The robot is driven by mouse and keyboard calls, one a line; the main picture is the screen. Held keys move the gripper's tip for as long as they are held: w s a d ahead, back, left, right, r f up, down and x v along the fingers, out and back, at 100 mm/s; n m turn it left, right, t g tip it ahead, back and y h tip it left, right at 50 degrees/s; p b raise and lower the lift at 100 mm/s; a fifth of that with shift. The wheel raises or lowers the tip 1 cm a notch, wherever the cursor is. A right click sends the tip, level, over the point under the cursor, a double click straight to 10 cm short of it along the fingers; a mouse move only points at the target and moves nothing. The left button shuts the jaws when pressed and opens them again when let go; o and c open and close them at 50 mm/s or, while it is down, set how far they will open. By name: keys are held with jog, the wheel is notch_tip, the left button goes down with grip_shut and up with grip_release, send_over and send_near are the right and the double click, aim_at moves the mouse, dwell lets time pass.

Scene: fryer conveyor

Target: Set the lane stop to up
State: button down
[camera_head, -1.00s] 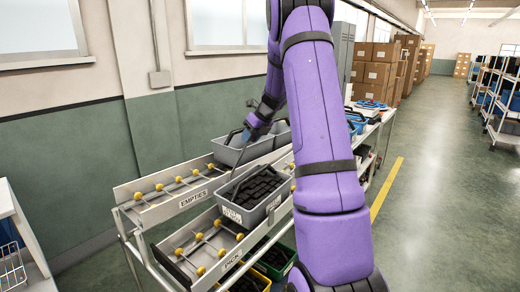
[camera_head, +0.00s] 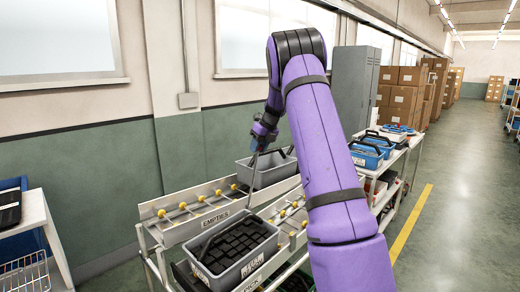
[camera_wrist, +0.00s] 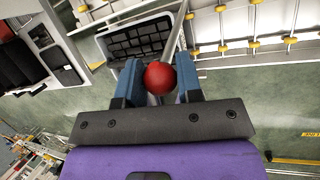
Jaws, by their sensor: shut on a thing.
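My gripper (camera_head: 262,138) is above the conveyor lanes, beside the empty grey tote. In the wrist view its blue fingers (camera_wrist: 159,82) are closed around a red ball knob (camera_wrist: 159,77). A thin rod (camera_head: 251,182) runs down from the gripper toward the lane in the head view; it looks like the lane stop's lever and stands close to upright. The knob is hidden by the fingers in the head view. The lever's foot and any up or down marking cannot be made out.
The lane labelled EMPTIES (camera_head: 217,218) has yellow rollers. A grey tote of black parts (camera_head: 206,277) stands in front, and an empty grey tote (camera_head: 268,176) behind. Blue totes (camera_head: 368,153) stand on the far right. A white shelf (camera_head: 50,240) is at left; the aisle at right is clear.

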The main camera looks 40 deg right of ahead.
jog(key=c, duration=0.8)
grip_release()
jog(key=v, duration=1)
jog(key=shift+s+r, duration=0.1)
jog(key=shift+r, duration=0.3)
